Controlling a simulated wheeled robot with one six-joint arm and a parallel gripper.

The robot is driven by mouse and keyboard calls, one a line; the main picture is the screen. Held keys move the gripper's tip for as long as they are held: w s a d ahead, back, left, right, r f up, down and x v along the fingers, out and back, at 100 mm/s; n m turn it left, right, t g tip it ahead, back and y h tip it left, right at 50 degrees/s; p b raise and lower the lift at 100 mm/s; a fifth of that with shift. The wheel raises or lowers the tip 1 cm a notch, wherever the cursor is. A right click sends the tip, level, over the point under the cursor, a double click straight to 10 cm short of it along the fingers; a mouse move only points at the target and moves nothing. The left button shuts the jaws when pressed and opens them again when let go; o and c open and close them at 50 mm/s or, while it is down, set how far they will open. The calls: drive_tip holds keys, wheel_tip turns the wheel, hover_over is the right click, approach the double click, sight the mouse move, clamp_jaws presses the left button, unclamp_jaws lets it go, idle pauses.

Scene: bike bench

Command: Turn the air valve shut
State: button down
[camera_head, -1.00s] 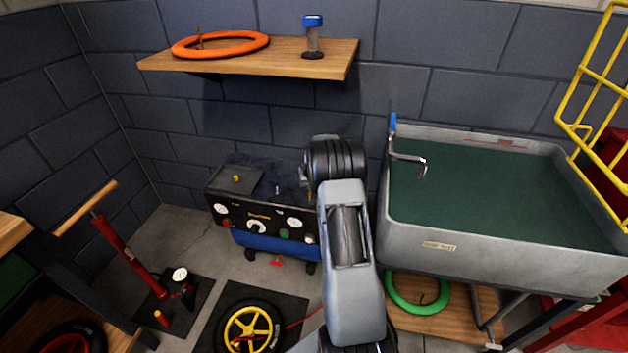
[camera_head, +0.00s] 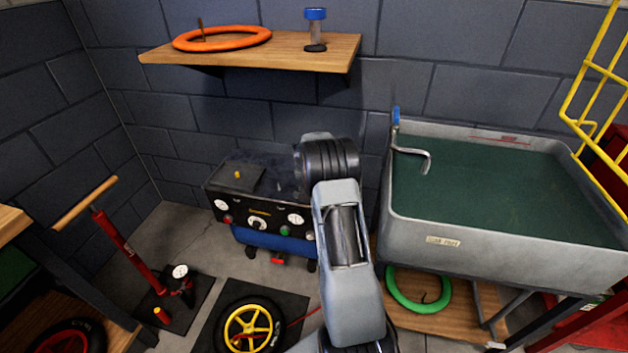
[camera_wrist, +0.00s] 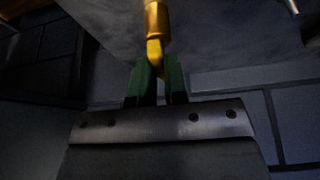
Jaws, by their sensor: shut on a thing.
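In the wrist view, a brass-coloured piece (camera_wrist: 155,42) comes down from the top edge, and its bent lower end sits between the green fingers of my gripper (camera_wrist: 161,68). My gripper is shut on this piece. It may be the air valve's handle, but I cannot tell how far it is turned. In the head view my arm hides my gripper and the brass piece. The compressor (camera_head: 272,247), with a dark panel, gauges and a blue tank, stands left of my arm. A small red part (camera_head: 278,261) shows under it.
A grey sink (camera_head: 440,217) with a bent tap (camera_head: 424,160) stands close right of my arm. A wooden shelf (camera_head: 250,61) is on the wall above. A red floor pump (camera_head: 120,240) and a yellow-rimmed wheel (camera_head: 250,328) are on the floor at left and front.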

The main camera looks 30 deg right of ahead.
drive_tip(key=shift+d+r, duration=0.2)
drive_tip(key=c, duration=1.4)
unclamp_jaws()
drive_tip(key=shift+d, duration=0.1)
drive_tip(key=shift+o, duration=1.2)
drive_tip(key=shift+a+f, duration=0.2)
drive_tip(key=shift+r, duration=0.1)
drive_tip(key=p+v, duration=0.2)
drive_tip(key=v, duration=1.1)
drive_tip(key=shift+r, duration=0.35)
drive_tip(key=shift+s, duration=0.1)
drive_tip(key=shift+a, duration=0.1)
